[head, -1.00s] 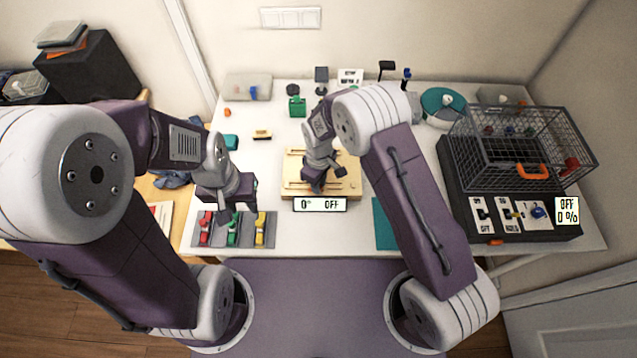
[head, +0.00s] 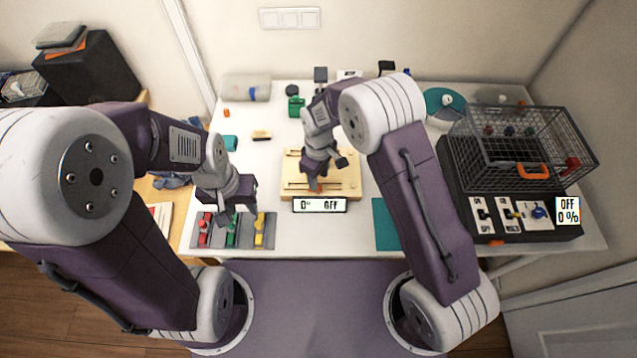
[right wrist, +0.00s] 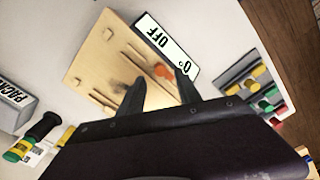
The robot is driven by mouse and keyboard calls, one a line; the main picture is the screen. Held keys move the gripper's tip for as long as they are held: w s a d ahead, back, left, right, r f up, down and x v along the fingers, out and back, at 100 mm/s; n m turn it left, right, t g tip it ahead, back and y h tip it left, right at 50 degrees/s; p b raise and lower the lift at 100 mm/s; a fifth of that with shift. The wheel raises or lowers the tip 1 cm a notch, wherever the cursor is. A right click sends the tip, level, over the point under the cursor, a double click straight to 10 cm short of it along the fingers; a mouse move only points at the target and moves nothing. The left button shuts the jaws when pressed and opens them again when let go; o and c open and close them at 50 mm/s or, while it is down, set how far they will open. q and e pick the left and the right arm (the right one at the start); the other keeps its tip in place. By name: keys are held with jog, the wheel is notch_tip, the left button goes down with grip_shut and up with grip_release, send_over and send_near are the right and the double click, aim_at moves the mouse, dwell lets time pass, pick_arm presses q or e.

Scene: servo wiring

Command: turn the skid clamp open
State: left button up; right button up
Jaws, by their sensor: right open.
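A pale wooden board (head: 345,184) with slots lies in the middle of the table; it also shows in the right wrist view (right wrist: 95,65). A small orange part (right wrist: 165,71), apparently the skid clamp, sits on the board near its front edge by the display. In the head view the orange part (head: 317,186) is partly covered by my gripper. My right gripper (right wrist: 158,82) is open above the board, its fingers either side of the orange part in the picture; contact cannot be told. My left gripper (head: 237,208) is open and empty above the grey tray.
A display (head: 320,205) reading "0° OFF" stands at the board's front. A grey tray (head: 215,240) holds red, green and yellow pieces. A wire cage (head: 520,145) on a black box with switches stands at right. A teal mat (head: 384,228) lies beside my right arm.

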aim_at(319, 187)
notch_tip(319, 187, up, 5)
jog(key=shift+r, duration=0.1)
jog(key=shift+d, duration=0.1)
dwell(0.4)
jog(key=d+r+m+t, duration=0.1)
jog(key=d+r+m, duration=0.3)
jog(key=d+r, duration=0.55)
jog(key=s+d+f+m, duration=0.2)
jog(key=s+d+m, duration=0.1)
jog(key=s, duration=0.4)
jog(key=s+d+f+m, duration=0.2)
jog(key=s+d+m, duration=0.2)
jog(key=s, duration=0.3)
jog(key=shift+s+d+f+m, duration=0.3)
jog(key=shift+s+d, duration=0.1)
jog(key=shift+d, duration=0.3)
